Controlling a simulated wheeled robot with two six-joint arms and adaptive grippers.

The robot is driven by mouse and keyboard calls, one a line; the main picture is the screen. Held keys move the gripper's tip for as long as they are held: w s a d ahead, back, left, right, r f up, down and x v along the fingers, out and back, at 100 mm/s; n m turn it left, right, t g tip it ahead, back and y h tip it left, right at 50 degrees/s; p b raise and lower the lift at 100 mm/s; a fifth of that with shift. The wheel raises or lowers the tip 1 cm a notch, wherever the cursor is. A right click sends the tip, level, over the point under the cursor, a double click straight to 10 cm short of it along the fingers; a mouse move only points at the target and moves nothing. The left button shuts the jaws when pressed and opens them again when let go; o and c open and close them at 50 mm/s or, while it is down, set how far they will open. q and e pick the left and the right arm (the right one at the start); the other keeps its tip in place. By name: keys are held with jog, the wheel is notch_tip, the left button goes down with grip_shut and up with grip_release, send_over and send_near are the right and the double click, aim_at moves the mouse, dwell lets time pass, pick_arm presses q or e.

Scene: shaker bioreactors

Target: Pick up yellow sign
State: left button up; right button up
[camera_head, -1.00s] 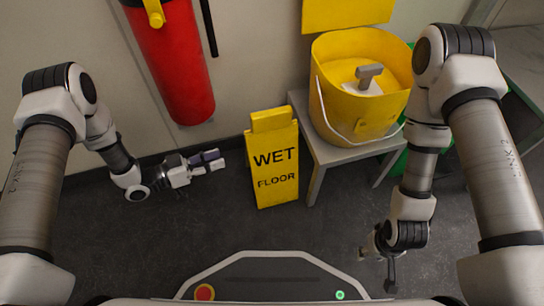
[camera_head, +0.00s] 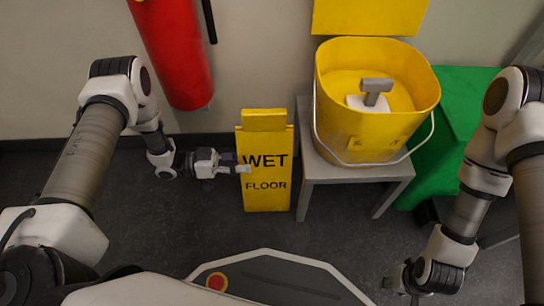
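The yellow sign (camera_head: 267,197) stands upright on the dark floor in front of the wall, with "WET FLOOR" in black letters. My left gripper (camera_head: 243,169) is at the sign's left edge, level with the word "WET", and its tip overlaps the sign in the picture. I cannot tell whether it touches the sign, or whether its fingers are apart. My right gripper (camera_head: 400,284) hangs low at the bottom right, far from the sign, and is partly hidden by its own wrist.
A grey stool (camera_head: 358,174) stands just right of the sign, bearing a yellow bucket (camera_head: 362,135). A green box (camera_head: 455,110) is behind it at the right. A red extinguisher (camera_head: 178,55) hangs on the wall at the upper left. The floor left of the sign is clear.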

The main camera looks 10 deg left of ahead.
aim_at(263, 161)
pick_arm(q)
jog(key=b+x, duration=0.1)
jog(key=x, duration=0.1)
jog(key=b+x, duration=0.2)
jog(key=x, duration=0.1)
jog(key=shift+w+d+b, duration=0.1)
jog(key=shift+w+b, duration=0.2)
jog(key=shift+w, duration=0.15)
jog(key=shift+w+d+r, duration=0.1)
jog(key=shift+r, duration=0.1)
grip_shut()
jog(key=shift+r, duration=0.15)
